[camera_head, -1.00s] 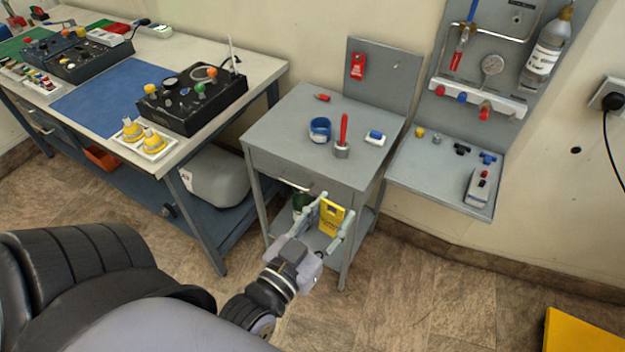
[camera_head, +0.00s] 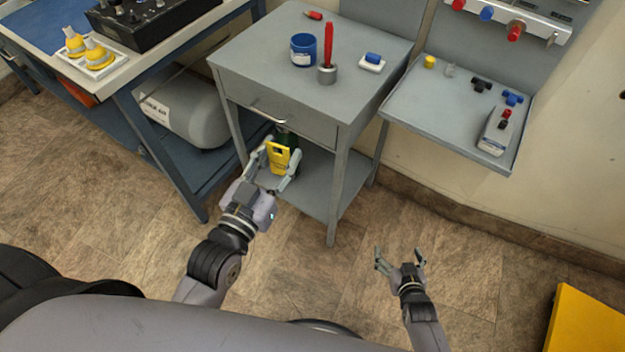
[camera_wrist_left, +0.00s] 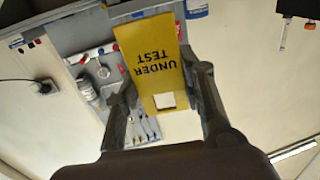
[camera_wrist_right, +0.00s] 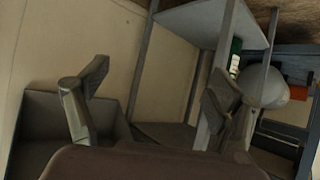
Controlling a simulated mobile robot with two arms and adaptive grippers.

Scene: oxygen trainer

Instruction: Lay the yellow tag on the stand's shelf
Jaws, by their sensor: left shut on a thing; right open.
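The yellow tag (camera_head: 279,157) is held in my left gripper (camera_head: 273,163), in front of the grey stand below its drawer. The left wrist view shows the tag (camera_wrist_left: 153,62) between the fingers, with the words "UNDER TEST" upside down and a hole near one end. The stand's lower shelf (camera_head: 318,188) lies behind and to the right of the tag. A dark green object (camera_head: 287,137) on that shelf is partly hidden behind the tag. My right gripper (camera_head: 400,261) is open and empty over the floor, right of the stand.
A blue bench (camera_head: 150,100) stands left. A wall shelf (camera_head: 425,100) is right.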

